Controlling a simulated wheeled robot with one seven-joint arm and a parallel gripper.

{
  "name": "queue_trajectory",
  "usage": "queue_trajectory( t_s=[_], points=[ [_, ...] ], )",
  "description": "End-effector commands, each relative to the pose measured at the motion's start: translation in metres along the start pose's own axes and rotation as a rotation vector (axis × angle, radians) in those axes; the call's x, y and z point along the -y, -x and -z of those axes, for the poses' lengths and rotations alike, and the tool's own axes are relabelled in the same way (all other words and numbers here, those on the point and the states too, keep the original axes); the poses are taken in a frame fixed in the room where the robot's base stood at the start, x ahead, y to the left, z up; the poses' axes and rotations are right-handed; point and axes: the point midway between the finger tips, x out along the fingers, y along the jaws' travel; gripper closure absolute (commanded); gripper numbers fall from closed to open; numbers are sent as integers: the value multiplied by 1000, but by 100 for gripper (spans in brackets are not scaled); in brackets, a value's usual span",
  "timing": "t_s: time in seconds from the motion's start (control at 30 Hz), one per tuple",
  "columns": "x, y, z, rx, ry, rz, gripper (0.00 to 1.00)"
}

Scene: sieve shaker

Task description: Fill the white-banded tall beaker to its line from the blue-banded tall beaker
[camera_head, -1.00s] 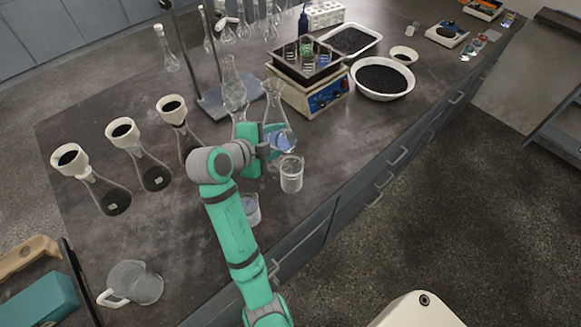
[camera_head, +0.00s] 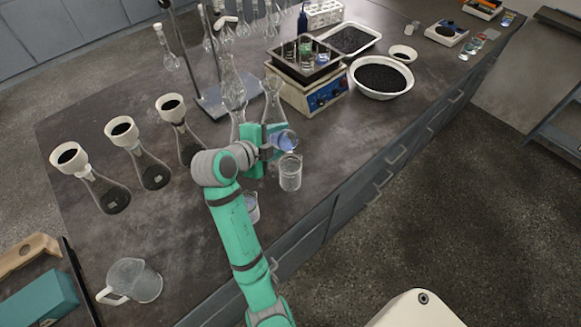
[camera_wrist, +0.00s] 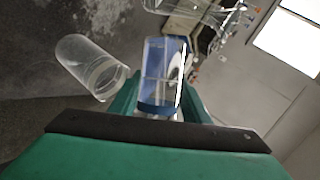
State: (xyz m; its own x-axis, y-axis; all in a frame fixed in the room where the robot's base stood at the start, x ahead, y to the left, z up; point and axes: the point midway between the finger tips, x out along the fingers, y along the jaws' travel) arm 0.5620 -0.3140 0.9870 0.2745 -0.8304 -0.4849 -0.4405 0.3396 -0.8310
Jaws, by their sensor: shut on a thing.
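My gripper (camera_head: 272,146) is shut on a tall beaker with blue (camera_head: 286,141), held tilted, its mouth side toward the right. The held beaker also shows in the wrist view (camera_wrist: 163,75), between my green fingers (camera_wrist: 120,104). A clear tall beaker (camera_head: 290,175), apparently the white-banded one, stands upright on the bench just below the held beaker. It shows beside the held beaker in the wrist view (camera_wrist: 88,66). Its fill line and liquid level are too small to tell.
Another beaker with a bluish tint (camera_head: 252,207) stands partly behind my arm. Glass flasks (camera_head: 272,102) stand close behind my gripper, next to the shaker (camera_head: 312,95). A jug (camera_head: 135,280) and funnel-topped flasks (camera_head: 107,195) stand left. The bench's front edge is near.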

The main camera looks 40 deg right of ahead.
Motion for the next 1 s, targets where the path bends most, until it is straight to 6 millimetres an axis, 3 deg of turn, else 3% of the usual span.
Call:
queue_trajectory(
  t_s=[1.0],
  points=[
    [-3,3,-4,28,-49,23,85]
  ],
)
